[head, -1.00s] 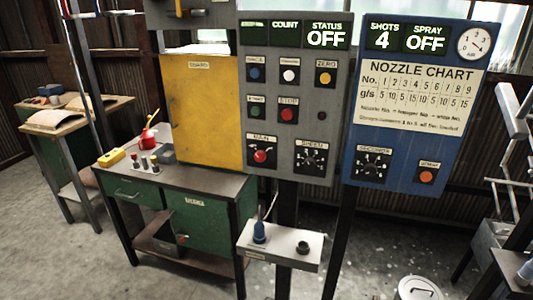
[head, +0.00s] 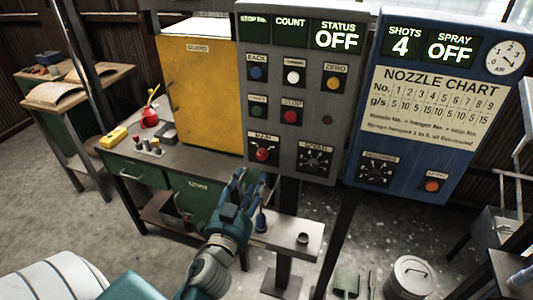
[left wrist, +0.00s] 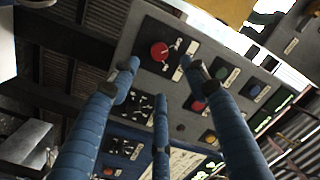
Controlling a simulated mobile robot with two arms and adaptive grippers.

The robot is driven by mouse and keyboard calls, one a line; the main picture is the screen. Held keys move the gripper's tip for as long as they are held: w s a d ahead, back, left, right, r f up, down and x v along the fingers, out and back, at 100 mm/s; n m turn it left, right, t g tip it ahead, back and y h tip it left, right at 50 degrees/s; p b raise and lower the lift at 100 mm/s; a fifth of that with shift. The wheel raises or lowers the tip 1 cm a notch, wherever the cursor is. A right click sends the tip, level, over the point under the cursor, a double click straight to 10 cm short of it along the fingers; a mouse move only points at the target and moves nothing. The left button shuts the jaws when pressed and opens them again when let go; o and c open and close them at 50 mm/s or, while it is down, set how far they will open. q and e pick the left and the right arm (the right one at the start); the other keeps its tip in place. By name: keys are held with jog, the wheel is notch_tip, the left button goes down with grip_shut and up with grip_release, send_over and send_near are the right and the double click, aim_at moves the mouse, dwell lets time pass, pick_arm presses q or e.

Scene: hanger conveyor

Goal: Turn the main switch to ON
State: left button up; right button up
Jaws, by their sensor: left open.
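The main switch (head: 262,154) is a red knob on a dark plate labelled MAIN, low on the left of the grey control panel (head: 329,105). The panel's STATUS display (head: 336,36) reads OFF. My left gripper (head: 248,180) is open and empty, just below and a little left of the switch in the head view. In the left wrist view the red knob (left wrist: 160,51) shows beyond the blue fingertips of my left gripper (left wrist: 160,72), and no finger visibly touches it. My right gripper is not in view.
A speed dial (head: 315,158) sits right of the switch, with the red stop button (head: 291,117) above. A yellow guard (head: 200,95) stands at the panel's left. Below is a small shelf (head: 305,229) with a blue bottle. A blue spray panel (head: 425,105) stands right.

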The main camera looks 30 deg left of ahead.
aim_at(261, 157)
pick_arm(q)
jog(key=p+x, duration=0.2)
jog(key=x, duration=0.6)
jog(key=shift+w+a+p, duration=0.15)
jog(key=shift+w+p, duration=0.15)
jog(key=shift+w, duration=0.05)
jog(key=shift+w+a+f, duration=0.1)
jog(key=shift+w+a, duration=0.1)
jog(key=shift+w, duration=0.5)
jog(key=shift+c, duration=0.3)
jog(key=c, duration=1.1)
